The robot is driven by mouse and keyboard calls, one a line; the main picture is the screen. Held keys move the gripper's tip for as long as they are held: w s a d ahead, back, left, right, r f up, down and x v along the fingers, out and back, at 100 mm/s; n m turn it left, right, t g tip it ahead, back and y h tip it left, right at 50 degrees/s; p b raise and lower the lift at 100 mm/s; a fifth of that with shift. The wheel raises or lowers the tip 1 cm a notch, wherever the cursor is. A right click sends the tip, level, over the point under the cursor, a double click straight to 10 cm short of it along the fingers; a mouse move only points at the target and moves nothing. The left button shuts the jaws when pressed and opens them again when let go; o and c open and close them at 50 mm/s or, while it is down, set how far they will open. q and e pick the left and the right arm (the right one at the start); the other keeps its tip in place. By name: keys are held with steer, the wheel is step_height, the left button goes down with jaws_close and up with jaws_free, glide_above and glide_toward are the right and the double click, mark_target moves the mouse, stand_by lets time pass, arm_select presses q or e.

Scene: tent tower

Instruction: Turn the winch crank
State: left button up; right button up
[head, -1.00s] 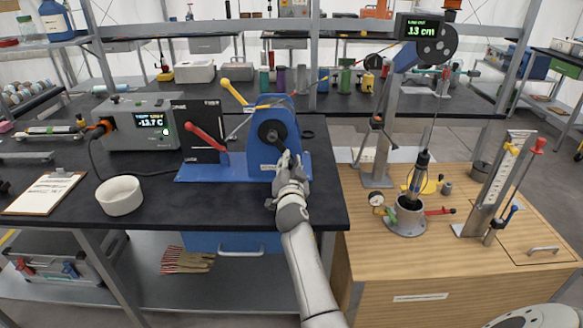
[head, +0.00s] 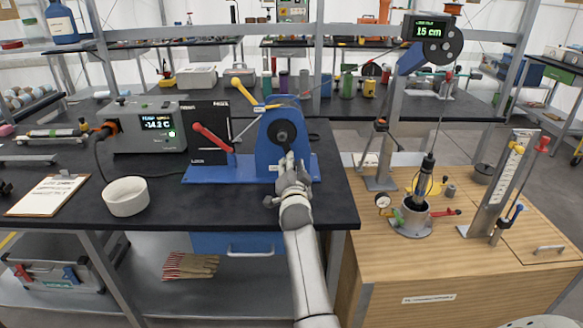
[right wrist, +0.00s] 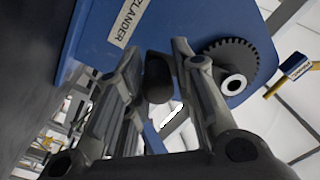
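The blue winch (head: 270,140) stands on its blue base plate on the black bench in the head view. Its dark crank hub (head: 283,134) faces me. My right gripper (head: 289,163) is at the crank, just below the hub. In the right wrist view, the fingers (right wrist: 158,72) are closed around the black crank handle (right wrist: 159,80), one on each side. A toothed gear (right wrist: 231,72) shows beside the right finger. The display (head: 431,28) reads about 15 cm. A dark cylinder (head: 427,172) hangs on a line over a grey pot (head: 411,222).
A red lever (head: 210,136) and a yellow lever (head: 243,91) stick up left of the winch. A white bowl (head: 126,198), a clipboard (head: 48,195) and a meter box (head: 145,132) stand further left. A wooden cabinet (head: 450,265) is at the right.

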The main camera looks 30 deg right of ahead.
mark_target(291, 126)
steer(key=shift+o, duration=1.1)
arm_select(q)
steer(key=shift+a, duration=0.4)
arm_select(e)
steer(key=r, duration=0.7)
steer(key=shift+w+d, duration=0.15)
steer(key=shift+d, duration=0.15)
steer(key=r, duration=0.2)
steer(key=a+r, duration=0.1)
steer(key=shift+s+r, duration=0.25)
steer(key=shift+r, duration=0.05)
steer(key=shift+w+d+f, duration=0.15)
steer(key=shift+d+f, duration=0.1)
steer(key=shift+f, duration=0.05)
steer(key=shift+a, duration=0.1)
